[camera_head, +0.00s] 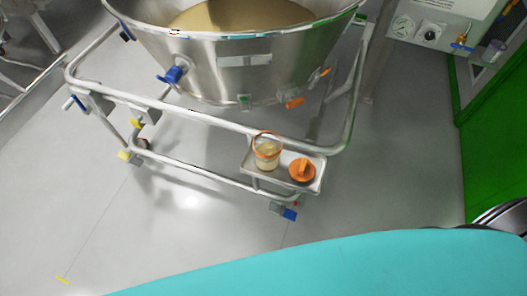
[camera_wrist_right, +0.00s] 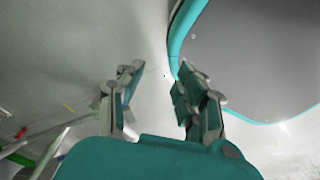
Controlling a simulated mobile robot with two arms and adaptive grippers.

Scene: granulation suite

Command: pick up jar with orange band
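A clear jar with an orange band (camera_head: 267,154) around its rim stands upright on a small metal tray (camera_head: 257,173) fixed to the frame of a steel vessel. It holds pale contents. An orange lid-like piece with a raised grip (camera_head: 302,170) lies on the same tray, to the right of the jar. My right gripper (camera_wrist_right: 160,92) is open and empty in the right wrist view, with floor behind its fingers. The jar does not show in that view. My left gripper is not in view.
A large steel vessel (camera_head: 230,70) with tan contents stands on a tubular wheeled frame (camera_head: 185,118) behind the tray. A panel with a gauge (camera_head: 403,27) and a green surface (camera_head: 490,135) are at the right. The floor (camera_head: 190,235) in front is clear.

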